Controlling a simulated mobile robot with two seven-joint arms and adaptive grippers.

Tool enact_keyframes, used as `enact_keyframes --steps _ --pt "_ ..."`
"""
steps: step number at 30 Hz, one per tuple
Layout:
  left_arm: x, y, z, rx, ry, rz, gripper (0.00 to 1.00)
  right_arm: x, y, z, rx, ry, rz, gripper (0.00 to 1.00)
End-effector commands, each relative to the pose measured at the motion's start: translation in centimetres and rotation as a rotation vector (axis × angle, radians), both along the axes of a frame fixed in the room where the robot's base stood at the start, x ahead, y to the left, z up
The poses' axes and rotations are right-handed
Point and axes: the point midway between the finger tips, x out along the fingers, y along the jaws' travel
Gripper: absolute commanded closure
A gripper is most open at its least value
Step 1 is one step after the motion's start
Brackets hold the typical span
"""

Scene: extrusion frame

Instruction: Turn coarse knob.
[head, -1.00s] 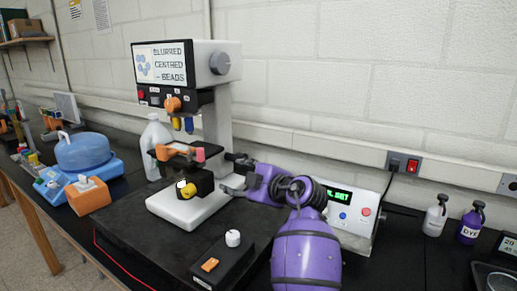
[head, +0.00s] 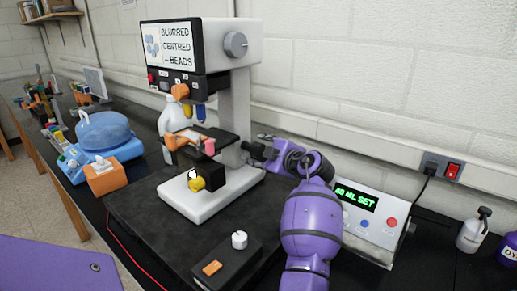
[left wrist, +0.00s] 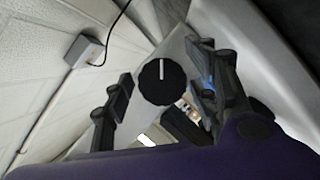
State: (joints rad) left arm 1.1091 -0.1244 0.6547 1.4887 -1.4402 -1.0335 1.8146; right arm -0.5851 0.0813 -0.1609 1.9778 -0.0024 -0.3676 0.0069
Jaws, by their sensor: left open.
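The microscope (head: 236,105) stands on a dark board in the middle of the head view, with a sign reading "BLURRED CENTRED – BEADS". A round black knob (left wrist: 158,83) with a white line pointing upward in the picture shows in the left wrist view. My left gripper (head: 260,148) is beside the microscope's right side, low near its column. In the left wrist view its two dark fingers (left wrist: 161,85) are open, one on each side of the black knob, with a gap to it on both sides. I cannot make out this knob in the head view. My right gripper is not in view.
A grey knob (head: 236,44) is on the microscope head. A black box with a white knob (head: 239,240) lies in front. A blue-lidded device (head: 103,133) and bottles stand around.

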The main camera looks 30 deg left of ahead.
Motion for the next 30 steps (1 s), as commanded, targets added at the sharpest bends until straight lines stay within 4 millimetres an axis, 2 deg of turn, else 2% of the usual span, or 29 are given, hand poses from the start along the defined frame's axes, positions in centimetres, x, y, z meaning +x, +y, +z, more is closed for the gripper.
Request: enact_keyframes --steps 10,20,23,30 --pt "0.2 0.5 -0.3 -0.001 0.000 -0.001 0.47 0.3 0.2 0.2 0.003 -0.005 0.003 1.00" --pt "0.2 0.5 -0.2 -0.001 0.000 -0.001 0.90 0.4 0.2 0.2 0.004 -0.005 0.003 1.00" --pt "0.2 0.5 -0.2 0.002 0.013 -0.001 0.90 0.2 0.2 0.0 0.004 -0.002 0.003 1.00" --pt "0.3 0.5 -0.4 0.014 0.163 -0.001 0.90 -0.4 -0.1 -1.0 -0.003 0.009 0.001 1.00"
